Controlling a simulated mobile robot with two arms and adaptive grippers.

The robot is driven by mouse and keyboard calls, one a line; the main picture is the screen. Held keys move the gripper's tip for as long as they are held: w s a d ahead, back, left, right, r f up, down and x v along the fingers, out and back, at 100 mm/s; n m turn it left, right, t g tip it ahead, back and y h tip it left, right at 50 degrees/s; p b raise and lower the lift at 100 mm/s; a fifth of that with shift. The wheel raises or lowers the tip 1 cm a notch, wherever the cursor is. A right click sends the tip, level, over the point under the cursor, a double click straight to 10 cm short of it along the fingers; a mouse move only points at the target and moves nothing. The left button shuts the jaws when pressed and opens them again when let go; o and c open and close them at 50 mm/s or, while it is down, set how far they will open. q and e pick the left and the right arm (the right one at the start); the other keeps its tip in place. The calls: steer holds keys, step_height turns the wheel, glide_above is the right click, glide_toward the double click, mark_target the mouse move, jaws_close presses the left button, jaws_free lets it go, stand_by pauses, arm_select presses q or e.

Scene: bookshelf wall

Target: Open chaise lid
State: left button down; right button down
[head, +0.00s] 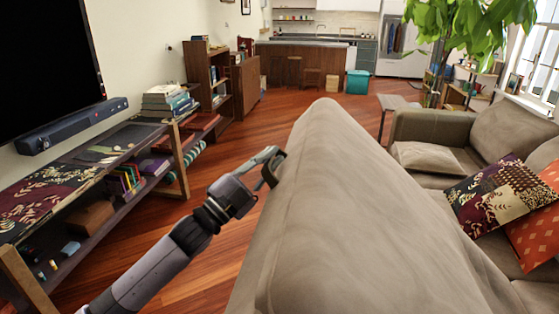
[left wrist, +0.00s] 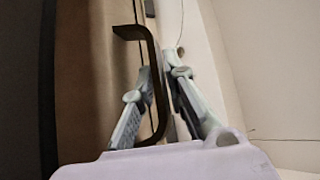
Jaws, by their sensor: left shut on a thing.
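The chaise lid (head: 350,190) is a large beige upholstered panel that fills the middle of the head view and stands raised, its top edge well above the floor. A dark bent handle (left wrist: 152,55) shows in the left wrist view on the side of the lid. My left gripper (head: 270,164) reaches in from the left and is at the lid's left side. In the left wrist view its two fingers (left wrist: 160,88) are on either side of the handle and shut on it. The chaise base below the lid is hidden. My right gripper is not in view.
A low media bench (head: 95,185) with books and boxes runs along the left wall. The beige sofa (head: 425,127) with patterned cushions (head: 500,195) is at the right. Bare wooden floor (head: 235,135) lies between the bench and the lid.

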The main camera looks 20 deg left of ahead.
arm_select(q)
steer(key=shift+f, duration=0.1)
steer(key=c, duration=1.9)
jaws_free()
steer(key=shift+d, duration=0.1)
steer(key=shift+s+f, duration=0.15)
steer(key=shift+s, duration=0.05)
steer(key=v, duration=1.1)
steer(key=shift+s+a, duration=0.25)
steer(key=shift+s, duration=0.05)
